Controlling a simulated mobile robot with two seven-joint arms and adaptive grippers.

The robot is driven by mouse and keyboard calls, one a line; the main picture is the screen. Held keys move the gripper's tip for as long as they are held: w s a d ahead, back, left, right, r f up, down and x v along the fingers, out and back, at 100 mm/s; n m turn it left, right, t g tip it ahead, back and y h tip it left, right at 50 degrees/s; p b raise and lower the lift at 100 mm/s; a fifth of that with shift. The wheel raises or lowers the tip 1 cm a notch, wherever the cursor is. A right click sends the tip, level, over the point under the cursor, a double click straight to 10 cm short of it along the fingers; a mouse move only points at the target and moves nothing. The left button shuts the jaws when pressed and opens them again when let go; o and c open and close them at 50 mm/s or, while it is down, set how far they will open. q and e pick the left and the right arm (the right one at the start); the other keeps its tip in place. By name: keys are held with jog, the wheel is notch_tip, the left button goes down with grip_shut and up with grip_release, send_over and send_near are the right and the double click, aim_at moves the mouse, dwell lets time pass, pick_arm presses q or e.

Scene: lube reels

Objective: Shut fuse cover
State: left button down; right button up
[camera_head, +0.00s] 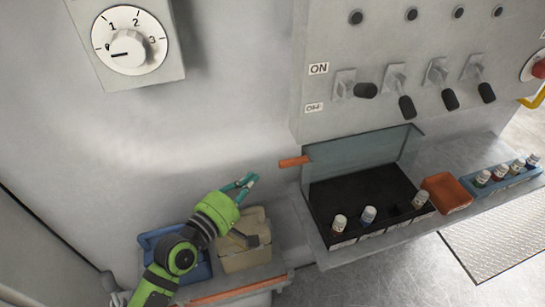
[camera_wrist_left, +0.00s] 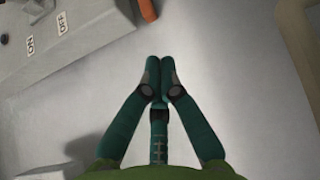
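The fuse box (camera_head: 322,222) is a black open-topped tray on the ledge with a few fuses standing in it. Its blue-grey fuse cover (camera_head: 365,152) stands raised at the back, so the box is open. An orange handle (camera_head: 294,162) sticks out at the cover's left edge; an orange end also shows at the top of the left wrist view (camera_wrist_left: 148,9). My left gripper (camera_head: 248,181) is left of the box, below and left of that handle and apart from it. In the wrist view its fingertips (camera_wrist_left: 160,65) meet with nothing between them. My right gripper is out of view.
A panel (camera_head: 335,120) with several black-tipped switches overhangs the cover. A blue bin (camera_head: 200,268) and a beige bin (camera_head: 240,260) sit below my left gripper. An orange-brown container (camera_head: 447,194) and a blue fuse rack (camera_head: 510,181) are right of the box. A dial (camera_head: 130,40) is upper left.

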pick_arm(q)
jog(key=x, duration=0.7)
jog(key=shift+w+d+p, duration=0.25)
jog(key=shift+p, duration=0.2)
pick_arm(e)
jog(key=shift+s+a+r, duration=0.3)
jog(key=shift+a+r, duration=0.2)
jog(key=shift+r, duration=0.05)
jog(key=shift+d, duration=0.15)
